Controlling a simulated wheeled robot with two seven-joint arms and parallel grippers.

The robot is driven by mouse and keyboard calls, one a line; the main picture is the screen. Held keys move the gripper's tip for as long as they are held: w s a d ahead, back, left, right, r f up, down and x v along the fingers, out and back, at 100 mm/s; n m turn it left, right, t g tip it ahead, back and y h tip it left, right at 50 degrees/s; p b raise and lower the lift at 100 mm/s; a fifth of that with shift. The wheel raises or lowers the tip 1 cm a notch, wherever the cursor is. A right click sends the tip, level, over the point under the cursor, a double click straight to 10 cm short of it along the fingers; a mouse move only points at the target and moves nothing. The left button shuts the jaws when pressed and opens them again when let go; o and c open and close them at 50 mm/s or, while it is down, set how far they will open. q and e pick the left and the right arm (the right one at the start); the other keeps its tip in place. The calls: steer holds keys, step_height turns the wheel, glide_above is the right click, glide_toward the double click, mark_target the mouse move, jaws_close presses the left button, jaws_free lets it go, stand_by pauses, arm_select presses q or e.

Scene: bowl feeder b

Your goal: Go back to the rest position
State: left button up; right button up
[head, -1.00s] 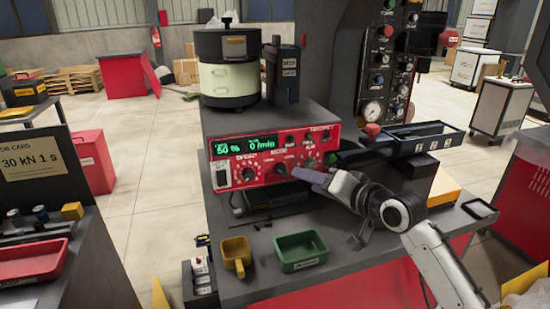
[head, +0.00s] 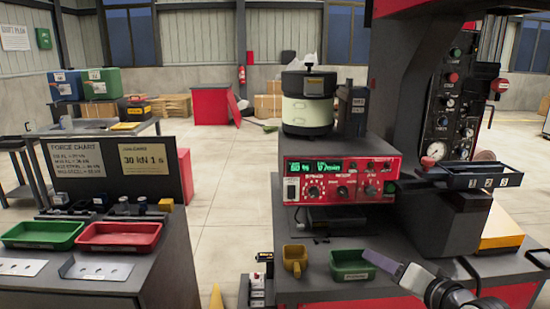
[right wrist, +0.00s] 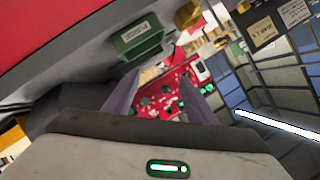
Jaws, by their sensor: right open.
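My right gripper (head: 374,258) is at the lower right of the head view, beside the small green tray and in front of the red control panel (head: 340,180). In the right wrist view its two purple-grey fingers (right wrist: 158,98) stand apart with nothing between them, and the control panel shows beyond them. The gripper is clear of the panel's knobs. My left gripper is not in view. The bowl feeder (head: 307,103), a black and cream drum, stands on top of the control box.
The small green tray (head: 352,272) and a yellow cup (head: 294,261) stand on the bench near my right gripper. A black rail with numbered bins (head: 470,180) is at the right. Another table with green (head: 40,234) and red (head: 120,236) trays is at the left, with open floor between.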

steer(key=s+a+f+n+g+h, duration=0.1)
steer(key=s+a+f+n, duration=0.1)
steer(key=s+f, duration=0.7)
steer(key=s+a+f+n+g, duration=0.1)
steer(key=s+a+f+g, duration=0.1)
steer(key=s+f, duration=0.65)
steer(key=s+a+f+n+g, duration=0.1)
steer(key=s+a+f+n, duration=0.1)
steer(key=s+f, duration=0.4)
steer(key=s+a+f+n, duration=0.1)
steer(key=s+f+n, duration=0.1)
steer(key=s+f, duration=0.4)
steer(key=s, duration=0.3)
steer(key=shift+s+a+g+h, duration=0.25)
steer(key=shift+a+g+h, duration=0.05)
steer(key=shift+a+g, duration=0.1)
steer(key=shift+c, duration=0.4)
